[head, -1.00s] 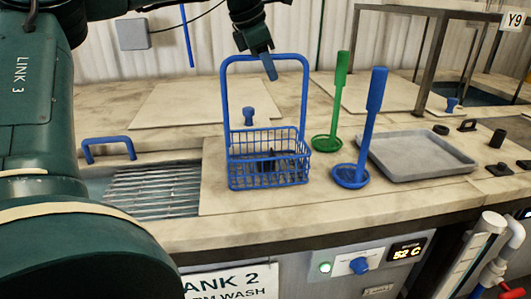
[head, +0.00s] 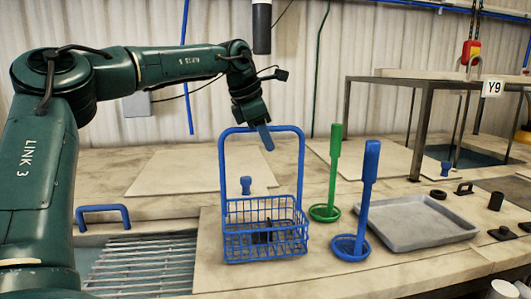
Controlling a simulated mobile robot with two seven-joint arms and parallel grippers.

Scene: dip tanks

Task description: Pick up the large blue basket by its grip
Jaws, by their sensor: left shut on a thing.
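The large blue wire basket (head: 265,243) stands upright on the pale worktop, with a tall arched handle (head: 222,175) over it. Small dark parts (head: 264,236) show through its wires. My left gripper (head: 265,137) comes down from above at the top bar of this handle and is shut on the grip there. A slanted blue piece shows at its jaws, across the bar. The basket appears to rest on the worktop, with no clear gap below it. My right gripper is out of view.
A green dipper (head: 335,170) and a blue dipper (head: 370,190) stand close right of the basket. A grey tray (head: 415,222) lies beyond them. Left is an open tank with a metal grate (head: 145,265) and a blue handle (head: 103,210). A framed stand (head: 430,85) stands back right.

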